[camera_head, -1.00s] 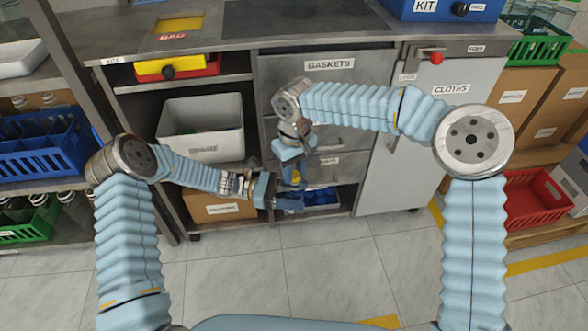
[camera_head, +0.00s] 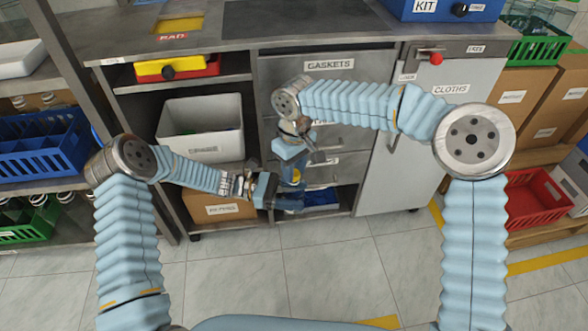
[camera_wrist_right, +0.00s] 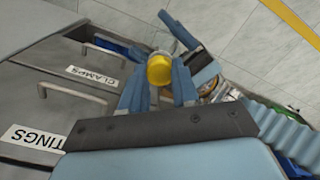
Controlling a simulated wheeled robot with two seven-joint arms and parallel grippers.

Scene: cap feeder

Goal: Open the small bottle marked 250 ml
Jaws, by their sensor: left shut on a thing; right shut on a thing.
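A yellow cap (camera_head: 297,174) sits between the fingers of my right gripper (camera_head: 295,170) in the head view. In the right wrist view the round yellow cap (camera_wrist_right: 159,68) shows end-on between the two blue fingers of the right gripper (camera_wrist_right: 159,84), which is shut on it. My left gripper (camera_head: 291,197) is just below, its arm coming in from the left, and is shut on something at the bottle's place. The bottle's body is hidden behind the grippers and the cap. No 250 ml mark can be read.
Behind the grippers stands a grey cabinet with a gaskets drawer (camera_head: 330,66) and a cloths door (camera_head: 440,130). A blue bin (camera_head: 322,197) is on the low shelf. A white bin (camera_head: 203,128) is to the left. The floor in front is clear.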

